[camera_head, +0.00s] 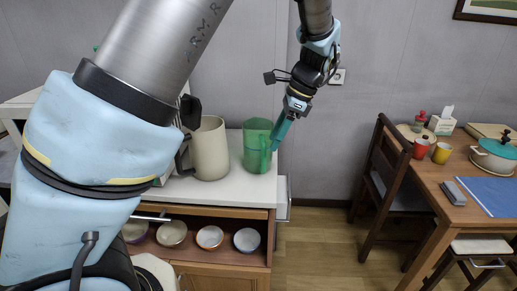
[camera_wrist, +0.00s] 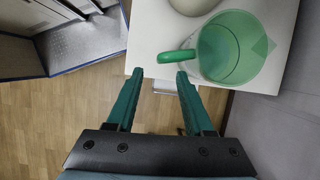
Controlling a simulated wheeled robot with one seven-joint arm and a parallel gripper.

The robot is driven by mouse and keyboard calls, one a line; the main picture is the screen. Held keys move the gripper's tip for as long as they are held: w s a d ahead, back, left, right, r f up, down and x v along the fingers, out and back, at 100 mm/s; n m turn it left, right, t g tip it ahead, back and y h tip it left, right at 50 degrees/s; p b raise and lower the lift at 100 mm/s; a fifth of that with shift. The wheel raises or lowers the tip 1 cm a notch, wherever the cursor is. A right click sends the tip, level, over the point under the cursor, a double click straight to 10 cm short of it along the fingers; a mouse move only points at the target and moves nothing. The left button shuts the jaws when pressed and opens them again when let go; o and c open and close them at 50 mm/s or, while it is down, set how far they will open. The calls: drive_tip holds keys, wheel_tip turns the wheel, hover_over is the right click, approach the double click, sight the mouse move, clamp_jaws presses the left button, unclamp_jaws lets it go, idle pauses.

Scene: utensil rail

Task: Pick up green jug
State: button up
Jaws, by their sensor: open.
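The green jug (camera_head: 256,146) is translucent and stands upright on the white cabinet top, near its right end. In the wrist view I look down into the jug (camera_wrist: 232,48), with its handle (camera_wrist: 176,56) pointing left. My gripper (camera_head: 277,146) is at the jug's right side in the head view. In the wrist view the two teal fingers of my gripper (camera_wrist: 160,76) are apart, with the handle's end just beyond and between their tips. Nothing is held. I cannot tell whether a finger touches the jug.
A beige jug (camera_head: 209,149) stands on the cabinet top (camera_head: 222,189) just left of the green jug. Several bowls (camera_head: 209,237) sit on the shelf below. A chair (camera_head: 384,178) and a dining table (camera_head: 448,207) stand to the right, with open floor (camera_head: 325,245) between.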

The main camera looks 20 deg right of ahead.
sight(264, 171)
drive_tip(key=shift+p+x, duration=1.4)
drive_tip(key=shift+x, duration=2.3)
drive_tip(key=shift+w+a+r, duration=0.1)
drive_tip(key=shift+a, duration=0.1)
drive_tip(key=shift+c, duration=0.2)
clamp_jaws()
drive_tip(key=shift+r, duration=0.1)
